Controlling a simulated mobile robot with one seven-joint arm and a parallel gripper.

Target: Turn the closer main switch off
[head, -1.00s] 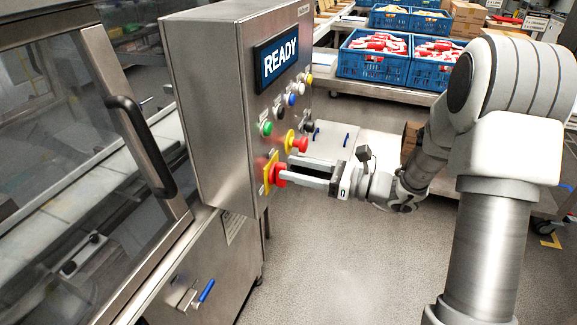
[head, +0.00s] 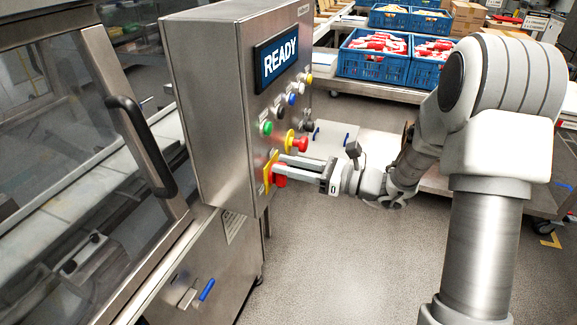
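The closer main switch is a red handle (head: 280,182) on a yellow plate (head: 267,177), low on the side of the steel control box (head: 213,110). My gripper (head: 278,164) reaches in from the right, with its two pale fingers at the red handle. The fingers look closed on it, and they hide much of it. Red shows below the lower finger. The handle's exact angle is hard to read.
A red mushroom button (head: 300,145) on yellow sits just above my fingers. Green (head: 265,128), black, blue, white and yellow buttons are higher up. The display (head: 277,60) reads READY. Blue crates (head: 372,57) stand behind. The floor below my gripper is clear.

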